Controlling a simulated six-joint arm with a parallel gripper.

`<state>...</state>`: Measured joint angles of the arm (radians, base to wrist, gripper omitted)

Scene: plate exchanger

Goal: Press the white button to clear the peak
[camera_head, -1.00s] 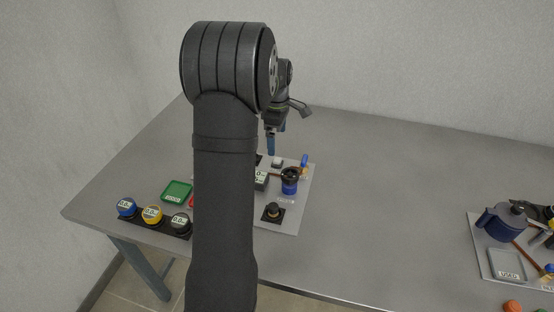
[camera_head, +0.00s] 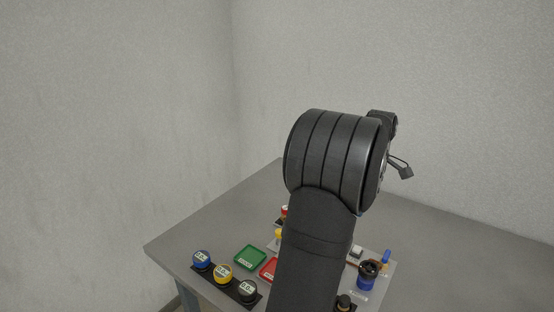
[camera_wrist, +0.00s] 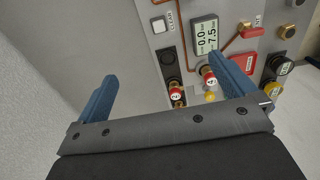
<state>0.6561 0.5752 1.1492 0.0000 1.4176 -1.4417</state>
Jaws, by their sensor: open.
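In the wrist view, a small white button (camera_wrist: 158,25) sits on the grey panel (camera_wrist: 141,12) beside a label reading CLEAR. A display (camera_wrist: 206,36) reading 0.0 and 7.5 is to its right. My gripper (camera_wrist: 162,70) is open and empty, with its blue fingers spread wide. The button appears beyond the fingertips, between them in the picture and apart from both.
Red-capped fittings (camera_wrist: 176,94) and a black socket (camera_wrist: 168,58) are near the fingers in the wrist view. A green tray (camera_head: 250,258), a red tray (camera_head: 268,268) and a row of round gauges (camera_head: 223,272) stand left of my arm. A blue-and-black cup (camera_head: 367,277) stands at right.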

